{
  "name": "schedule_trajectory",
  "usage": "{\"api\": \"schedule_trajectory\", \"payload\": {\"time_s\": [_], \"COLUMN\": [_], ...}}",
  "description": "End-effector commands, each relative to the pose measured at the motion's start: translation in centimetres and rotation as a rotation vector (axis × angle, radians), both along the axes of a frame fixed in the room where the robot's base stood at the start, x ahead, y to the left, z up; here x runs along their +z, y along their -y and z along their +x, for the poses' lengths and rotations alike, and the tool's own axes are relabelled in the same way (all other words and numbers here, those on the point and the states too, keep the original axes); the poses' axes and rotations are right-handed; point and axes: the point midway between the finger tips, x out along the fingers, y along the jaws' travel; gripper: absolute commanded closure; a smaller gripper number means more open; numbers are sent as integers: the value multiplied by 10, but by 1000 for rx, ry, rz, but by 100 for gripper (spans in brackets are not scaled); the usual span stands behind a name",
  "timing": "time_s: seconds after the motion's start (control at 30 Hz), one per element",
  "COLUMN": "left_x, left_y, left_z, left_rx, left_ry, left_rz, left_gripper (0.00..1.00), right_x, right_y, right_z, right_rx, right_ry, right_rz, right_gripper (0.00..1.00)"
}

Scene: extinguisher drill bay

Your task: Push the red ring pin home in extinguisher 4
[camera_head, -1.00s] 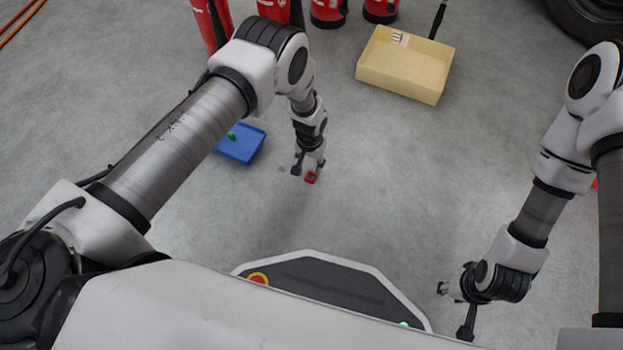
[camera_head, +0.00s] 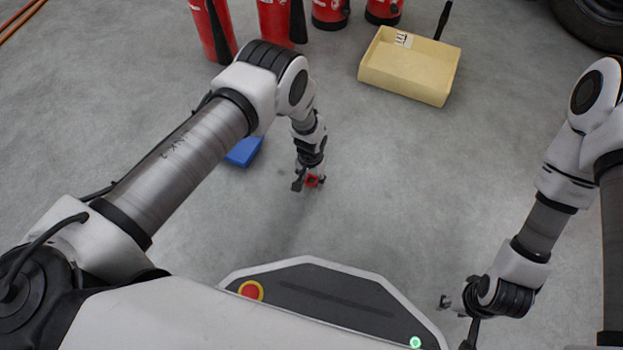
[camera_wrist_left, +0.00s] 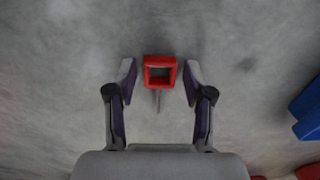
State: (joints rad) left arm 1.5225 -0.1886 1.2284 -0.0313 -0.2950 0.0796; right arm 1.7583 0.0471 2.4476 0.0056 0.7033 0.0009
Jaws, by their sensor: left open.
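The red ring pin (camera_head: 313,181) has a square red ring and a thin grey shank. In the left wrist view the ring (camera_wrist_left: 149,72) lies between the fingertips of my left gripper (camera_wrist_left: 160,76), with a gap on both sides. The shank points back toward the palm. In the head view my left gripper (camera_head: 309,184) is open around the ring, low over the floor. My right gripper (camera_head: 446,303) is at the lower right, far from the pin; its jaws are too small to read. Several red extinguishers (camera_head: 212,30) stand at the top, partly cut off; I cannot tell which is number 4.
A blue tray (camera_head: 243,153) is partly hidden behind my left arm; its edge also shows in the left wrist view (camera_wrist_left: 308,108). A yellow box (camera_head: 405,88) stands at the upper right, near a dark tyre (camera_head: 592,25). The floor between is clear.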

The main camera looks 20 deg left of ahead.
Motion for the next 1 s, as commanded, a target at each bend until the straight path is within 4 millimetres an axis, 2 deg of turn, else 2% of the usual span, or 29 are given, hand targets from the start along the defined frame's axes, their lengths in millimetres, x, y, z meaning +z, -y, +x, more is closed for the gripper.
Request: {"api": "schedule_trajectory", "payload": {"time_s": [0.07, 0.1, 0.23, 0.47, 1.0], "left_x": [0, 0, 0, 1, 31], "left_y": [0, 0, 0, 0, 0], "left_z": [0, 0, 0, 0, 0], "left_rx": [0, 0, 0, 0, 0], "left_ry": [0, 0, 0, 0, -1], "left_rz": [0, 0, 0, 0, 0], "left_gripper": [48, 55, 100, 100, 100], "right_x": [0, 0, 0, 1, 26], "right_y": [0, 0, 0, 0, 0], "right_z": [0, 0, 0, 0, 0], "right_rx": [0, 0, 0, 0, 0], "right_ry": [0, 0, 0, -1, -1], "right_rz": [0, 0, 0, 0, 0], "right_gripper": [60, 60, 60, 60, 60]}}
